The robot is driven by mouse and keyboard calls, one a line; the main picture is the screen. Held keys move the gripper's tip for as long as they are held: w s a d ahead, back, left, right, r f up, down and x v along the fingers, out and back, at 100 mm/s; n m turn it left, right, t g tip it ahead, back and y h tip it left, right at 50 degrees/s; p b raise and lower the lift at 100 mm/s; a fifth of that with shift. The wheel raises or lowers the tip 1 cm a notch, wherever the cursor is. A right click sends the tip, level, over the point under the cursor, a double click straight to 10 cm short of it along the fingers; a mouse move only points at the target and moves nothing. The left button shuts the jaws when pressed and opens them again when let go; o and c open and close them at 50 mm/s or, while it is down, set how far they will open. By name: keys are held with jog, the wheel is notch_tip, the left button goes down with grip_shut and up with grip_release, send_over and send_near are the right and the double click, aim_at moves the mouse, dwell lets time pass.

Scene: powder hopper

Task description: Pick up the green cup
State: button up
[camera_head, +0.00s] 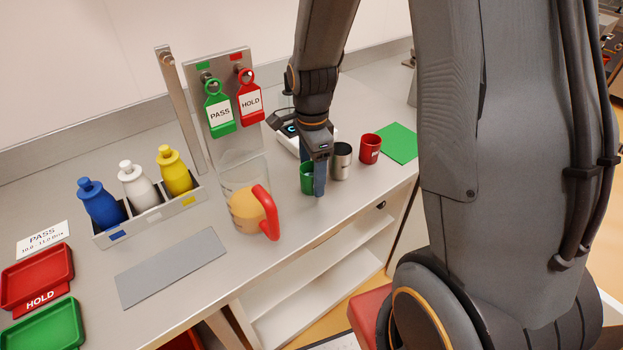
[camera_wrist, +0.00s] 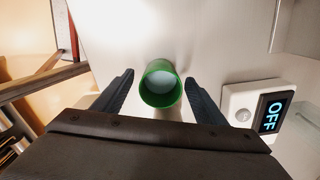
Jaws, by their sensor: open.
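The green cup (camera_head: 306,178) stands upright on the grey counter near its front edge. In the wrist view the green cup (camera_wrist: 161,86) shows from above, its round mouth open and its inside pale. My gripper (camera_head: 314,180) is at the cup in the head view, and one finger hides part of it. In the wrist view my gripper (camera_wrist: 160,88) is open, with one finger on each side of the cup. Gaps show between the fingers and the cup, so it is not gripped.
A metal cup (camera_head: 341,161) and a red cup (camera_head: 370,149) stand close to the right of the green cup. A measuring jug (camera_head: 246,205) with a red handle stands to the left. A scale reading OFF (camera_wrist: 258,110) lies nearby. A green mat (camera_head: 398,143) is further right.

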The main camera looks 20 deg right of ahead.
jog(key=c, duration=1.1)
jog(key=shift+r, duration=0.15)
jog(key=shift+c, duration=0.2)
notch_tip(320, 180, up, 10)
jog(key=b, duration=0.2)
